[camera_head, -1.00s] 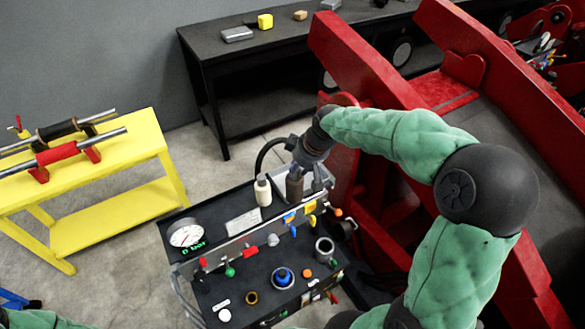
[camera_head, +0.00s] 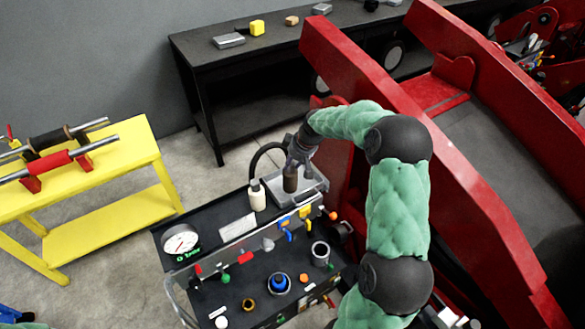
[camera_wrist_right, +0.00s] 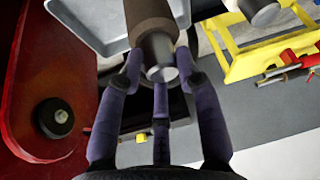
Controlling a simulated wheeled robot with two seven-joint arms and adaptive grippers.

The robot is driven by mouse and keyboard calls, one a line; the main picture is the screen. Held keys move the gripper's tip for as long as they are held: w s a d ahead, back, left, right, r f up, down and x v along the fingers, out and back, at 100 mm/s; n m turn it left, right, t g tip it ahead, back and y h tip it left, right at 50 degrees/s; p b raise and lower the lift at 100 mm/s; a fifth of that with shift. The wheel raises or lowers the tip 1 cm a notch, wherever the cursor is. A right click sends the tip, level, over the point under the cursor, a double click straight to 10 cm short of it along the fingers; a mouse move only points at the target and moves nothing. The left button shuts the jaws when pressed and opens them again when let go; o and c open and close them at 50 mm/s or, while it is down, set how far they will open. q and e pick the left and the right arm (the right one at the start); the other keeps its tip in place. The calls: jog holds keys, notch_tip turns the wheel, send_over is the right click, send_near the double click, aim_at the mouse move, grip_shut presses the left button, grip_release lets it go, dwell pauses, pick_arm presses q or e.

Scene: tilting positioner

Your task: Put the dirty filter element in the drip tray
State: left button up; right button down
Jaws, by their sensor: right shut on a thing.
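The dirty filter element (camera_head: 290,179) is a dark brown upright cylinder. In the right wrist view the brown element (camera_wrist_right: 150,14) has a pale metal end between my fingers. My right gripper (camera_head: 297,158) is shut on its upper end; its fingers (camera_wrist_right: 160,75) also show in the wrist view. The drip tray (camera_head: 315,191) is a shallow grey metal tray at the back right of the black cart. The element is at the tray's left part; I cannot tell whether its bottom touches the tray. The tray also shows in the wrist view (camera_wrist_right: 88,22). My left gripper is out of view.
A white bottle (camera_head: 257,196) stands close left of the tray. The cart carries a gauge (camera_head: 180,239), a rail of coloured valves and a metal cup (camera_head: 320,253). Red machine beams (camera_head: 375,105) rise close on the right. A yellow stand (camera_head: 130,160) is at left.

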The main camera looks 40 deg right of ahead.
aim_at(293, 167)
jog(key=shift+w+d+f, duration=0.1)
jog(key=shift+w+f, duration=0.05)
jog(key=shift+f, duration=1.55)
jog(key=c, duration=0.8)
grip_release()
jog(key=shift+f, duration=0.15)
jog(key=shift+c, duration=0.2)
jog(key=shift+r, duration=0.2)
jog(key=v, duration=1.2)
